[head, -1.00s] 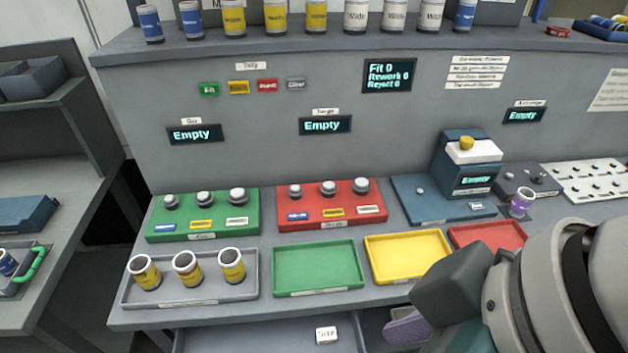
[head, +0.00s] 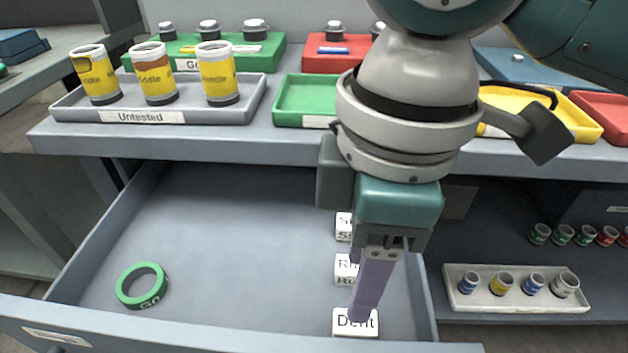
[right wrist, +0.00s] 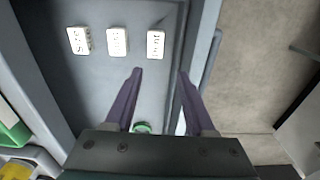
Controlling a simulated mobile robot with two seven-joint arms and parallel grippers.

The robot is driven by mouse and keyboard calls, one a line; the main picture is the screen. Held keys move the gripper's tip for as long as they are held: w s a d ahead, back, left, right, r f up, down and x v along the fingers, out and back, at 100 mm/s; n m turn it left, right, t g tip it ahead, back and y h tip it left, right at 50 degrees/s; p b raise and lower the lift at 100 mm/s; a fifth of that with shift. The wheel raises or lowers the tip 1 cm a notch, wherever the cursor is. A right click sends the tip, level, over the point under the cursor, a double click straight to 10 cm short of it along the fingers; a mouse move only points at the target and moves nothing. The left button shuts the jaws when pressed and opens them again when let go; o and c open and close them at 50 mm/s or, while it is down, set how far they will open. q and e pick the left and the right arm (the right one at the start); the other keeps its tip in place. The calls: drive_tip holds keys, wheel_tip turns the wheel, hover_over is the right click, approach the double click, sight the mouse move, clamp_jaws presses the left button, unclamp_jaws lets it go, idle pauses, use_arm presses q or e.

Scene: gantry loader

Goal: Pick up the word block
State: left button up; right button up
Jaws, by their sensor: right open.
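Three white word blocks lie in a row on the right side of the open drawer. The nearest reads "Dent" (head: 354,330). Behind it are a middle block (head: 344,270), partly hidden, and a far one (head: 343,226), probably "Size". My right gripper (head: 361,308) points down into the drawer, its purple fingers overlapping the "Dent" block in the head view. In the right wrist view the fingers (right wrist: 160,71) are apart and empty, with the Dent block (right wrist: 156,45) just beyond the tips. I cannot tell whether they touch it. My left gripper is out of view.
A green ring (head: 142,286) lies at the drawer's left. The drawer's front wall (head: 230,335) and side walls surround the blocks. Above, a grey tray (head: 75,112) holds three yellow-labelled cans. A white tray (head: 515,308) of small cans stands right of the drawer.

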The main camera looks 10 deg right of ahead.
sight(354, 327)
drive_tip(key=f, duration=0.1)
drive_tip(key=b, duration=0.1)
drive_tip(key=d+f, duration=0.1)
drive_tip(key=shift+w+f, duration=0.3)
drive_tip(key=shift+w, duration=0.05)
wheel_tip(354, 327, down, 10)
drive_tip(key=b, duration=0.4)
drive_tip(key=shift+r, duration=0.25)
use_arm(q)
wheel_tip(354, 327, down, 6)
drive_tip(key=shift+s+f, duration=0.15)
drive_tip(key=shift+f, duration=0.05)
use_arm(e)
drive_tip(key=shift+c, duration=0.3)
drive_tip(key=shift+c, duration=0.7)
clamp_jaws()
